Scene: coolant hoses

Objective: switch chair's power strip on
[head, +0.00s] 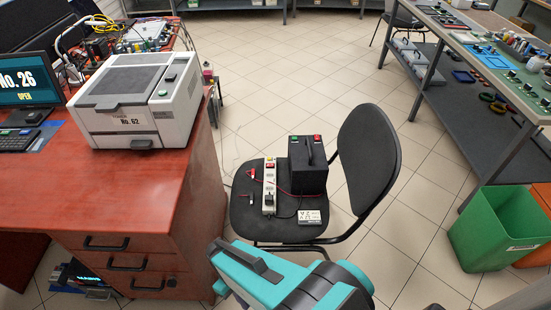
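A white power strip (269,188) lies lengthwise on the seat of the black chair (244,208), left of a black box. A small reddish part shows near its far end; whether it is the switch, and its position, is too small to tell. Dark sockets show along the strip. Part of my teal and black arm reaches in at the bottom centre, in front of the chair. My gripper's fingertips do not show.
A black box (308,168) with red and green tops, thin cables and a small white card (309,217) share the seat. A wooden desk (150,200) with a printer (137,98) stands left. A workbench (480,60) and green bin (485,235) stand right. Tiled floor behind the chair is clear.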

